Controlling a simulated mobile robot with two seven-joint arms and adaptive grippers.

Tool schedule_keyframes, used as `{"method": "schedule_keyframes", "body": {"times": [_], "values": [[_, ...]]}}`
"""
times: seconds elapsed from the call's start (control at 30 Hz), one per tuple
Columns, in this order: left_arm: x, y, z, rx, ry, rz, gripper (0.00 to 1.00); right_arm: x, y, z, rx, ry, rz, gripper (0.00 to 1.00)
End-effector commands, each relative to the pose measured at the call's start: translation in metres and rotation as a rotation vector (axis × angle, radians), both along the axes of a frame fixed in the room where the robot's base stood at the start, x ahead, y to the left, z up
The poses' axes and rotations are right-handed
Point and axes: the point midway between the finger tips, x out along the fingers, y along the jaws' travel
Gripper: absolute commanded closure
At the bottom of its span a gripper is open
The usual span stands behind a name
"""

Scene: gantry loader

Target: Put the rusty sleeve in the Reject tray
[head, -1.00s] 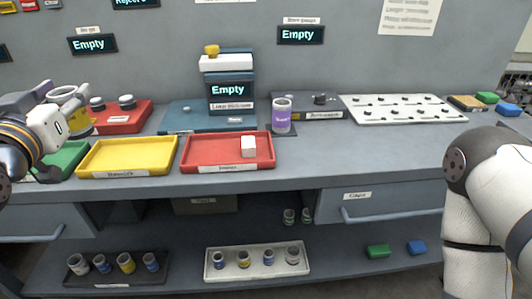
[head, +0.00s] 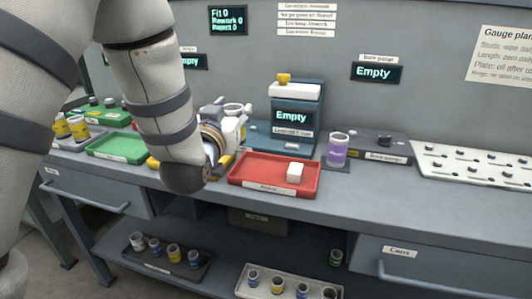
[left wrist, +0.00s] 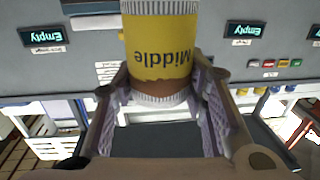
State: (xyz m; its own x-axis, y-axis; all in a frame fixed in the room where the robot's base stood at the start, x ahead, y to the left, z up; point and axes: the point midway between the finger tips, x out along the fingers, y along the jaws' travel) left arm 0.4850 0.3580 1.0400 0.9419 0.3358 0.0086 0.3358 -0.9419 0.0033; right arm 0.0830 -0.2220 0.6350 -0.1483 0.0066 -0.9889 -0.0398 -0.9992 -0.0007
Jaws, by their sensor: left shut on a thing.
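My left gripper (head: 230,124) is shut on a sleeve with a yellow "Middle" label and grey knurled ends (left wrist: 160,48). A brown, rust-like patch shows along one edge of the label in the left wrist view. In the head view the gripper and sleeve (head: 234,107) are above the bench, just behind the left end of the red tray (head: 250,182). My right gripper is out of view.
My left arm covers much of the yellow tray (head: 153,163). A green tray (head: 118,148) is further left. A purple-labelled cup (head: 337,150) and a blue gauge stand (head: 293,118) are near the red tray. Racks with several sleeves (head: 165,262) stand on the lower shelf.

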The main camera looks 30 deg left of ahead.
Motion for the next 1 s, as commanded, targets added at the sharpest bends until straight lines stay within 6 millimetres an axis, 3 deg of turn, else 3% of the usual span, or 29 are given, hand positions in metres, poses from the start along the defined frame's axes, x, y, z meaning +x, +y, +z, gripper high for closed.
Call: {"method": "schedule_keyframes", "body": {"times": [0.03, 0.1, 0.37, 0.57, 0.93, 0.97, 1.0], "values": [[0.015, -0.007, -0.026, 0.001, 0.026, -0.002, 1.0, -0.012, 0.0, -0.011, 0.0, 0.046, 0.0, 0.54], [0.026, -0.013, -0.045, 0.001, 0.028, -0.001, 1.0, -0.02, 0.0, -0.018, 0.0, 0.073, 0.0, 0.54], [0.048, -0.025, -0.067, 0.001, 0.013, -0.001, 1.0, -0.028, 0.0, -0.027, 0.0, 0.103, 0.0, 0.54], [0.051, -0.027, -0.102, 0.002, 0.016, 0.001, 1.0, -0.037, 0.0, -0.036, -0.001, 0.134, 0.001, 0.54], [0.051, -0.027, -0.102, 0.0, 0.008, 0.001, 1.0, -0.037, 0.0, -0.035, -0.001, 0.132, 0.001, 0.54], [0.051, -0.027, -0.103, 0.0, 0.009, 0.001, 0.56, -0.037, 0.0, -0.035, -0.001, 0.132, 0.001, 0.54], [0.051, -0.027, -0.102, 0.0, 0.009, 0.001, 0.47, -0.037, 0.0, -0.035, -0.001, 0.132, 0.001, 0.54]]}}
